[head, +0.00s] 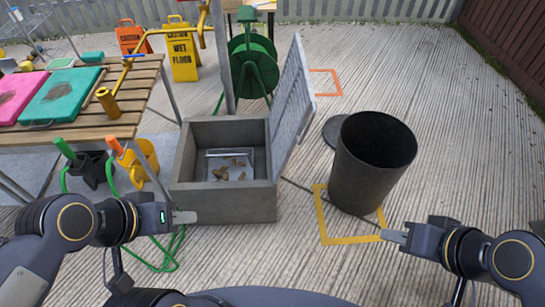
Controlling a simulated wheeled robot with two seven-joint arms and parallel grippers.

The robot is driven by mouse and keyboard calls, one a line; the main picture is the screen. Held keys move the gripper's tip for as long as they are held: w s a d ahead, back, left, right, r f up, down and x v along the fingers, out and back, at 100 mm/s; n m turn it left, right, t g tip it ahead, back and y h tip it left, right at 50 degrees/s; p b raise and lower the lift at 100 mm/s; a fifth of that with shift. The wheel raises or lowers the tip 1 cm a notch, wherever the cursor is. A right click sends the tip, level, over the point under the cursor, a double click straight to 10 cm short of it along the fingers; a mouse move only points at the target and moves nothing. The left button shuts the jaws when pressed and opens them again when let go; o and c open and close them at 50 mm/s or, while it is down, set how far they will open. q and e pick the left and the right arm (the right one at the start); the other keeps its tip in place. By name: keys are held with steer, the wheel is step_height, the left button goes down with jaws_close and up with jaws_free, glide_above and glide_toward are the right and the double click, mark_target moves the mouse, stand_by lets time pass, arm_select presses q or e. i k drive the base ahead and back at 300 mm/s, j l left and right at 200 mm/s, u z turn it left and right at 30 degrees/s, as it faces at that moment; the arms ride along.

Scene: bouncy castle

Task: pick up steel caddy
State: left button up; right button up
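A shiny metal tray-like container (229,155), which looks like the steel caddy, sits inside the grey open-topped box (223,201). Several small brown pieces (221,173) lie in or beside it; which one I cannot tell. The box's front wall hides part of its inside. My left gripper (185,217) is in front of the box's lower left corner, outside it. My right gripper (394,236) is apart from everything, right of the yellow floor marking. Each gripper is seen edge-on, so its opening does not show. Neither visibly holds anything.
The box's pale lid (295,100) stands open on its right side. A dark bin (371,165) leans or tilts at right, by a yellow floor outline (322,222). A slatted table (135,86) is at left, with a green hose reel (254,68) behind. The right floor is clear.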

mark_target(216, 162)
steer(key=i+j+u, duration=0.3)
steer(key=j, duration=0.45)
steer(key=i+j+u, duration=0.3)
steer(key=i+j, duration=0.2)
steer(key=j, duration=0.15)
steer(key=i+j+u, duration=0.25)
steer(key=i+j, duration=0.3)
